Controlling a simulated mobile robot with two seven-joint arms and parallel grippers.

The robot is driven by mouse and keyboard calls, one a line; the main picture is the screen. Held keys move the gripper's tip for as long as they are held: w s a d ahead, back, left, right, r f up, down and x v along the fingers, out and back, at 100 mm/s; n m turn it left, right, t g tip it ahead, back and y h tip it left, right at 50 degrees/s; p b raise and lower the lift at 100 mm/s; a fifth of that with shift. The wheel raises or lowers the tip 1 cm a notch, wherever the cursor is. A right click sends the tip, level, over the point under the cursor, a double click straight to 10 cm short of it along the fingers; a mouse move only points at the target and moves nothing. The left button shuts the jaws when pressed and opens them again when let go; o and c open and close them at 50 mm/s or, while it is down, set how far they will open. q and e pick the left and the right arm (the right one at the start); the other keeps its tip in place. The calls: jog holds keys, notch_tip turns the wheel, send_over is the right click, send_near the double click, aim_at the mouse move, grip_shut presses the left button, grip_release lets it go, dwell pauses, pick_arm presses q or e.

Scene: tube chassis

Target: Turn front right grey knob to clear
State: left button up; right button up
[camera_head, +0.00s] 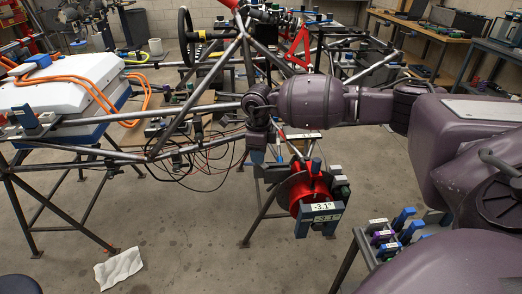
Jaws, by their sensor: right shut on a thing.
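My right arm comes in from the right, and its gripper (257,135) is at the front right corner of the tube chassis (165,135), above and left of the red wheel hub (306,188). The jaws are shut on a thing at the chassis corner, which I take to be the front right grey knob. The gripper and wrist hide most of it, so its turn angle cannot be read. A small display (326,208) by the hub reads -3.1°. My left gripper is not in view.
A white box (62,85) with orange cables sits on the chassis at left. A small rack of coloured clamps (395,232) stands at lower right. A white cloth (119,268) lies on the floor. Workbenches (425,32) stand at the back right. Floor below the chassis front is open.

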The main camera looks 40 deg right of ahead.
jog(key=m, duration=0.1)
jog(key=m+p, duration=0.1)
jog(key=shift+r+m, duration=0.25)
jog(key=shift+m, duration=0.15)
jog(key=shift+m+p, duration=0.4)
jog(key=shift+m, duration=0.2)
jog(key=shift+f+m+p, duration=0.15)
jog(key=shift+m+p, duration=0.25)
jog(key=shift+m, duration=0.5)
jog(key=o, duration=0.9)
jog(key=shift+o, duration=0.2)
